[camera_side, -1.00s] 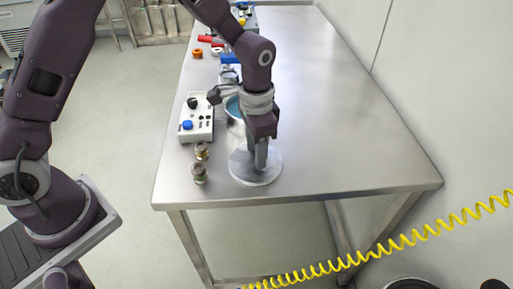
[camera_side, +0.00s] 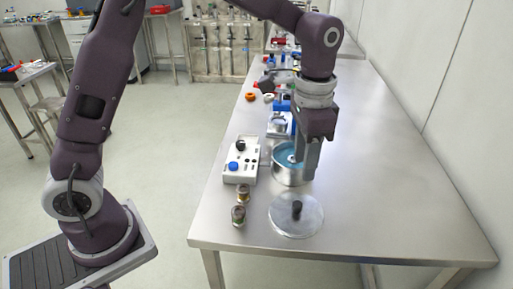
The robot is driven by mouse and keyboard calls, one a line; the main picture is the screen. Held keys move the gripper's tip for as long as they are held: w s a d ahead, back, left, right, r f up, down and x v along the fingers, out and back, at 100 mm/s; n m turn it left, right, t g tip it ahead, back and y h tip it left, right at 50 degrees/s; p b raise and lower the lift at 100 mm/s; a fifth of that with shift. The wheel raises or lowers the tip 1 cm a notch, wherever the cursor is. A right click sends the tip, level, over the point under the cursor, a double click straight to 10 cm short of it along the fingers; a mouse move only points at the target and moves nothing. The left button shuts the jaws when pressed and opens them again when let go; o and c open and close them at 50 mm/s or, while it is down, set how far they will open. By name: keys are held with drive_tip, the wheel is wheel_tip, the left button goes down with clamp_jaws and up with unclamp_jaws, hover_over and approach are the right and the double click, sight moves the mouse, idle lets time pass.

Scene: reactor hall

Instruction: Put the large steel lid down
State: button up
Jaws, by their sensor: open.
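The large steel lid (camera_side: 283,222) is a round flat disc with a dark upright knob (camera_side: 296,210) at its middle. It lies flat on the steel table near the front edge. My gripper (camera_side: 309,176) points down above and behind the lid, apart from the knob. It is open and holds nothing. A steel pot (camera_side: 287,176) with blue inside stands uncovered behind the lid, partly hidden by my gripper.
A white control box (camera_side: 240,160) with a blue and a black knob stands left of the pot. Two small brownish metal parts (camera_side: 239,216) (camera_side: 243,192) stand left of the lid. Coloured items line the table's far left. The table's right side (camera_side: 400,180) is clear.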

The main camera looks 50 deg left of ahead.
drive_tip(key=s+a+r+n+t, duration=0.2)
drive_tip(key=s+a+r, duration=0.3)
drive_tip(key=s+r, duration=0.35)
drive_tip(key=s+a+n+t, duration=0.3)
drive_tip(key=s+a+n, duration=0.1)
drive_tip(key=s, duration=1)
drive_tip(key=shift+s+t, duration=0.3)
